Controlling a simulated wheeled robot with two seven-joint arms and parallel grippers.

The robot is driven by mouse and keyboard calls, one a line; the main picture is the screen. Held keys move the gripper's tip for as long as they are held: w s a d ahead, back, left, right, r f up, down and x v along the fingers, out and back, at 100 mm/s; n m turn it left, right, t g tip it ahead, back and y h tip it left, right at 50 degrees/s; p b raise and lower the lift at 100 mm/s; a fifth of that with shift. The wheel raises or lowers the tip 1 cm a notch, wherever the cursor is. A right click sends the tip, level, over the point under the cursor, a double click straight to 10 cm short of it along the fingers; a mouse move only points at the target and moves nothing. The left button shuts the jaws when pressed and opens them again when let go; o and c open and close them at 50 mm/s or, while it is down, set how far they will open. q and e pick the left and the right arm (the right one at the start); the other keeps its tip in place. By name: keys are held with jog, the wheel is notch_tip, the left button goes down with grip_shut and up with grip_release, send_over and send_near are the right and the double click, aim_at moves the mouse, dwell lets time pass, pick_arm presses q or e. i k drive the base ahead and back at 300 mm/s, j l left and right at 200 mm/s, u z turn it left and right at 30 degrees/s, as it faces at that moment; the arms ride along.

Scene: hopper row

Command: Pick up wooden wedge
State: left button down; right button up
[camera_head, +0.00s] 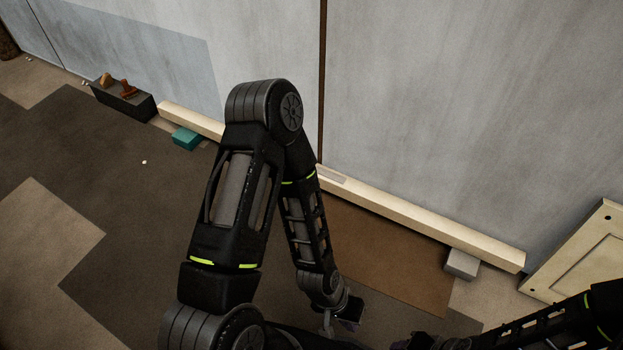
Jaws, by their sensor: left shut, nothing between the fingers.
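I cannot make out a wooden wedge for certain. Two small brown wooden pieces, one on the left (106,79) and one on the right (128,90), lie on a dark box (132,104) by the wall at the upper left; their exact shape is too small to tell. My left arm fills the middle of the view. My left gripper (338,322) is low in the middle, pointing down, shut and empty, far from those pieces. My right arm comes in from the lower right; its hand (424,343) is dark and cut by the bottom edge.
A long pale beam (420,217) runs along the foot of the grey wall (450,90), partly hidden by my left arm. A teal block (186,138) and a grey block (461,264) sit by it. A cream panel (582,250) leans at the right. The left floor is mostly clear.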

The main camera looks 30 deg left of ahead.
aim_at(106, 80)
jog(key=u, duration=2.2)
